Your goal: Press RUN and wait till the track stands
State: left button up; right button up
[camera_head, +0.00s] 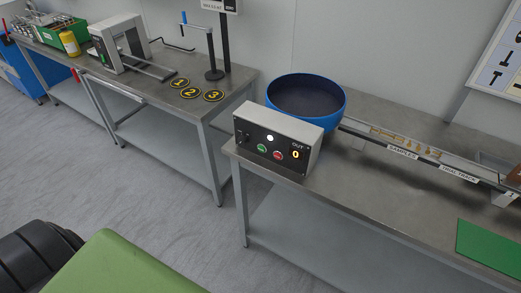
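The control box (277,141) stands at the left end of the right-hand table. On its sloped face are a green button (262,148), a red button (277,155), a white lit lamp (270,138) and a small display reading 0 (295,155). The button lettering is too small to read, so I cannot tell which is RUN by label. The blue bowl (308,101) sits behind the box. The track (405,147) leads right from the bowl, with small brass-coloured pieces along it, and labels reading SAMPLES and DUAL TRACK. Neither gripper is in view.
A green mat (488,252) lies at the table's right front. The left table (150,84) carries a white-grey machine (118,43), numbered discs (190,93), a stand (214,75), a yellow container (69,43) and a green bin (62,31). Grey floor (140,190) lies open before the tables.

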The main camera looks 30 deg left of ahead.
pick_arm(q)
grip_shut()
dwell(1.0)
